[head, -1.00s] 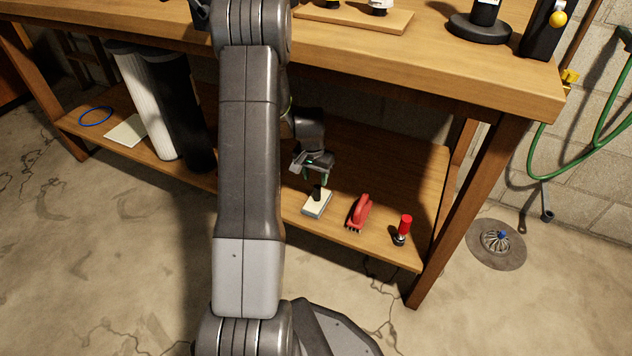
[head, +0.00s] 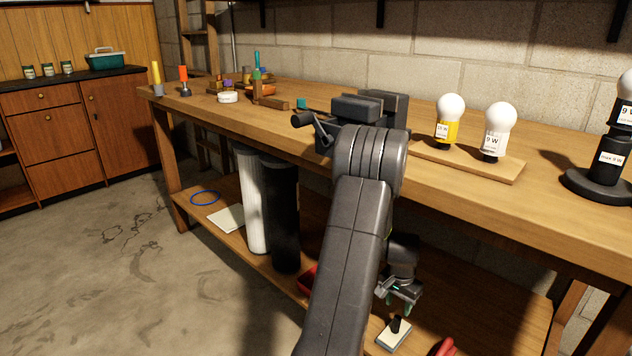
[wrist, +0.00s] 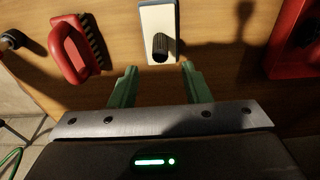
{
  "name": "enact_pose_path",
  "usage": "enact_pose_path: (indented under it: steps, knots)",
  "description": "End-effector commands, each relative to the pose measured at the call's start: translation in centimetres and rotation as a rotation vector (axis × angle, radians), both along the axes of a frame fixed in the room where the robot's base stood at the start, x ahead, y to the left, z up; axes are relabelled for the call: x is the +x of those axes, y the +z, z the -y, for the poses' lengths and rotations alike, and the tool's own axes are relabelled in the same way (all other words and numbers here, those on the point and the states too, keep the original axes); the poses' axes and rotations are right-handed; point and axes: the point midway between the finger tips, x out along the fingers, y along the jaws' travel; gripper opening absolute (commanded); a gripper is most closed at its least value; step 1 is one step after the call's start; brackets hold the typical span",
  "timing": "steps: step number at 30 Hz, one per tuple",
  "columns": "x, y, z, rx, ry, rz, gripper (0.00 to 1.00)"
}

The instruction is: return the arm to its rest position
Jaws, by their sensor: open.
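My gripper (head: 403,302) hangs low over the bench's lower shelf, at the end of my bent arm. Its two green fingers are apart with nothing between them, as the wrist view (wrist: 157,78) also shows. A pale block with a black knob (head: 392,337) lies on the shelf just below the fingers. In the wrist view the block (wrist: 157,18) is beyond the fingertips, with its knob near the gap between them. My arm covers part of the shelf in the head view.
A red brush (wrist: 72,50) lies left of the block in the wrist view, and a red bin (wrist: 285,60) lies right. The wooden benchtop (head: 460,200) overhangs the shelf. A vise (head: 355,112) and light bulbs (head: 450,108) stand on it. Filter cylinders (head: 283,215) stand on the shelf.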

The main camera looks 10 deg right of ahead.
Motion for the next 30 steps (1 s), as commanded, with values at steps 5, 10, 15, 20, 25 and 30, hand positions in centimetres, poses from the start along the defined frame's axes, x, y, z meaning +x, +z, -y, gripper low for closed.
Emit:
enact_pose_path:
  steps: [5,10,15,20,25,30]
  knots:
    - [0.2,-4.2,0.3,0.001,0.000,-0.002,0.43]
    - [0.5,-7.6,0.7,0.001,0.000,-0.002,0.43]
    - [0.8,-8.7,0.9,-0.001,0.000,0.002,0.43]
    - [0.7,-6.4,0.9,-0.001,0.000,0.002,0.43]
    - [0.7,-5.7,0.8,0.000,0.000,0.000,0.43]
    - [0.7,-5.7,0.8,0.000,0.000,0.000,0.43]
